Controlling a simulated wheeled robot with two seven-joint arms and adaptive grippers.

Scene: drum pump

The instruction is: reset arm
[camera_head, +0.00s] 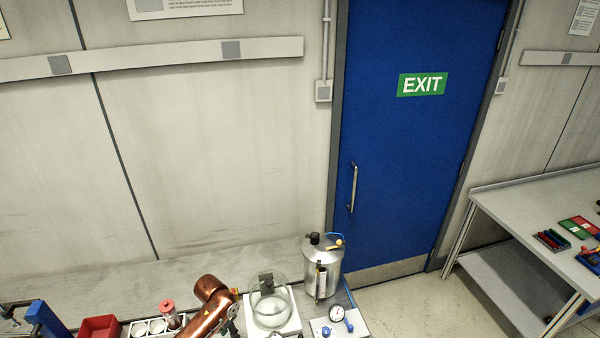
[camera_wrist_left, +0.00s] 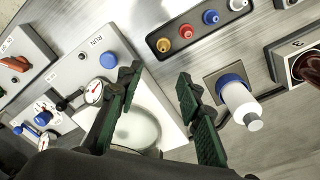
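My left gripper (camera_wrist_left: 160,108) shows in the left wrist view with its two green-padded fingers apart and nothing between them. It is over a white unit with a round clear bowl (camera_wrist_left: 140,128), which lies partly behind the near finger. A white bottle with a blue collar (camera_wrist_left: 239,101) is just right of the far finger, apart from it as seen. In the head view, my copper-coloured arm (camera_head: 206,306) is at the bottom edge, left of the clear bowl (camera_head: 270,304); its gripper is mostly out of sight there. My right gripper is in neither view.
A steel drum (camera_head: 322,265) stands at the bench's back right, behind a gauge panel (camera_head: 340,323). A red bin (camera_head: 99,328) and white cups are at left. Coloured knobs (camera_wrist_left: 186,32) line the wrist view's top. Bare bench (camera_head: 215,262) lies along the wall.

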